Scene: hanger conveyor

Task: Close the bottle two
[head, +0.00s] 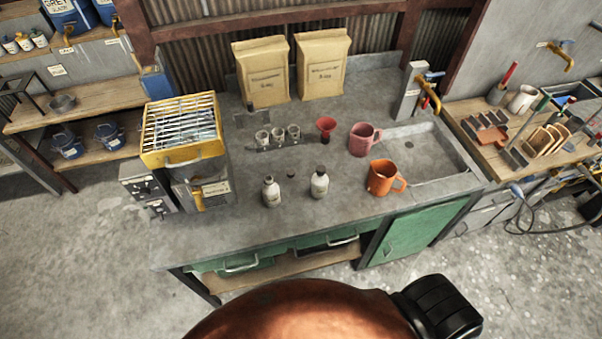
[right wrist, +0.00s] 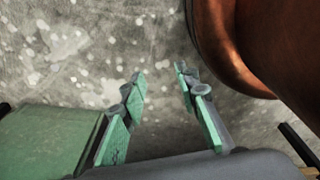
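Two small pale bottles stand upright near the front of the grey worktop, a left bottle (head: 271,192) and a right bottle (head: 319,184). Their tops look dark, and I cannot tell whether either is capped or which one is bottle two. A small dark disc, perhaps a cap (head: 291,175), lies between and slightly behind them. My right gripper (right wrist: 160,82) shows in the right wrist view, its green-padded fingers apart and empty above the concrete floor. It is outside the head view. My left gripper is in neither view.
An orange mug (head: 381,178) stands right of the bottles. Behind are a pink mug (head: 361,140), a red funnel (head: 326,128), a rack of small cups (head: 277,141) and two paper bags (head: 262,72). A yellow grill (head: 180,130) bounds the left. The worktop's front strip (head: 250,225) is clear.

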